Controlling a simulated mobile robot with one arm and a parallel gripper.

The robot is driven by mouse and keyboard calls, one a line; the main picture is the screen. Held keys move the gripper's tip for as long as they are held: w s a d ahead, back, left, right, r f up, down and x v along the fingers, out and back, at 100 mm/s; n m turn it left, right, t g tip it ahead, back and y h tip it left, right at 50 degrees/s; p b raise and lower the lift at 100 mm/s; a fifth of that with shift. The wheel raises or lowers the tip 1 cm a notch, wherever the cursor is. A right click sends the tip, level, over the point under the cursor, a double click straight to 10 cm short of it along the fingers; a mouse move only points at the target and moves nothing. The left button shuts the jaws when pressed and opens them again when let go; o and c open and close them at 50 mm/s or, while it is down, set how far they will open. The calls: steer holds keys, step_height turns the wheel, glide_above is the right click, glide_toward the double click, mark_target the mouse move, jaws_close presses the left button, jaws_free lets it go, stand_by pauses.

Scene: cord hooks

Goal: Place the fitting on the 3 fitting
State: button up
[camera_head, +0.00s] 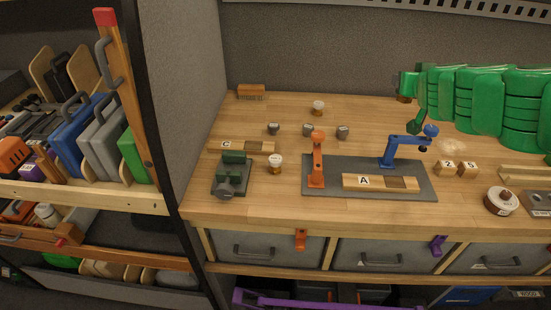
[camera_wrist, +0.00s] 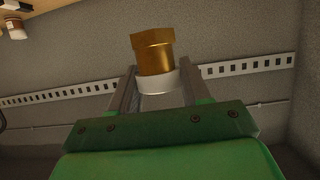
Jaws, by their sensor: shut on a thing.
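My gripper (camera_head: 410,98) is at the end of the green arm, above the back right of the workbench. In the wrist view my gripper (camera_wrist: 156,85) is shut on a fitting (camera_wrist: 153,52) with a brass hex end and a white ring. In the head view the held fitting shows only as a small brown patch (camera_head: 403,99). Three grey fittings stand in a row on the bench: left (camera_head: 273,128), middle (camera_head: 308,130) and right (camera_head: 343,131). I cannot read a 3 on any of them. White-and-brass fittings stand behind (camera_head: 318,107) and in front (camera_head: 275,163) of that row.
A grey mat (camera_head: 425,186) holds an orange clamp (camera_head: 317,160), a blue arm-like tool (camera_head: 388,152) and block A (camera_head: 375,182). A green vise (camera_head: 231,175) stands left. Small numbered blocks (camera_head: 447,168) and a round tin (camera_head: 501,200) are at right. The bench behind the grey row is mostly clear.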

steer(key=a+f+m+h, duration=0.2)
steer(key=a+m+h, duration=0.1)
steer(key=a, duration=1.2)
steer(key=s+a+m+g+h, duration=0.2)
steer(key=s+a+m+h, duration=0.15)
steer(key=s+a, duration=1)
glide_above(277, 158)
steer(key=shift+n, duration=0.35)
steer(key=f, duration=1.4)
steer(key=shift+s+f, duration=0.25)
steer(key=shift+s, duration=0.15)
steer(key=shift+w+a+f, duration=0.1)
steer(key=shift+w+f, duration=0.4)
steer(key=shift+f, duration=1.6)
